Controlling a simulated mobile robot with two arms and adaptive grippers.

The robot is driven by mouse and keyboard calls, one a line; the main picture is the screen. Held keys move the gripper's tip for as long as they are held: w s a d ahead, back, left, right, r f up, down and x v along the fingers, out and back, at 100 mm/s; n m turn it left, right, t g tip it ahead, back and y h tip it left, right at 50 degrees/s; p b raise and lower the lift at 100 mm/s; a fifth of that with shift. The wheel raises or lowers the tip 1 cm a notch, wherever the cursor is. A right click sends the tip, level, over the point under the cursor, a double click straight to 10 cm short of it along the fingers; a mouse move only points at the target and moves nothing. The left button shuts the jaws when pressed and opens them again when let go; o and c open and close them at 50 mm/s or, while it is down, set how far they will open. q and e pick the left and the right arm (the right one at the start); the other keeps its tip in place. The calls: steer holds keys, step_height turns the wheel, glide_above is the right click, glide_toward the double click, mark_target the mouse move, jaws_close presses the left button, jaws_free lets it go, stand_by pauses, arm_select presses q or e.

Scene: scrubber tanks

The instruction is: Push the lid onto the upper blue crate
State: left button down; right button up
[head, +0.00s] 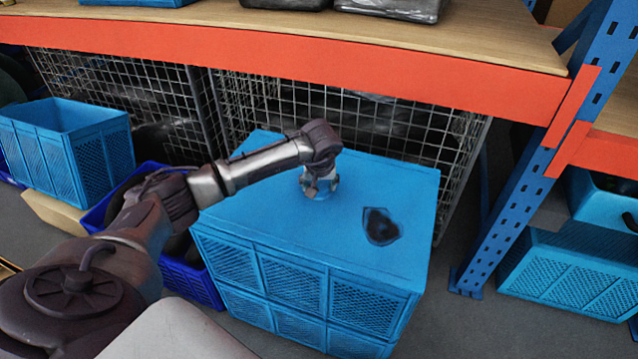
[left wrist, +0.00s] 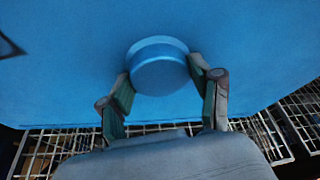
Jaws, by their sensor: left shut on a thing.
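The blue lid (head: 270,205) is a wide flat panel over the upper blue crate (head: 290,283), with a dark irregular patch (head: 381,227) on its right part. From here I cannot tell whether it is fully seated. My left gripper (head: 320,186) points down at the lid's middle. In the left wrist view, its two fingers (left wrist: 162,82) are shut on the round blue knob (left wrist: 160,66) that stands up from the lid (left wrist: 75,60). The upper crate stands on a lower blue crate (head: 298,325). My right gripper is in neither view.
An orange shelf beam (head: 300,58) with a wooden shelf runs above and behind the crates. A wire mesh (head: 390,125) stands behind. A blue rack upright (head: 530,190) is at right. An open light-blue crate (head: 65,155) and a dark-blue bin (head: 190,277) are at left.

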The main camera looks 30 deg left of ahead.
arm_select(q)
steer(key=shift+c, duration=2)
jaws_free()
steer(key=shift+r, duration=0.2)
steer(key=shift+o, duration=1.2)
steer(key=shift+o, duration=0.8)
steer(key=shift+f, duration=0.15)
steer(key=shift+r, duration=0.3)
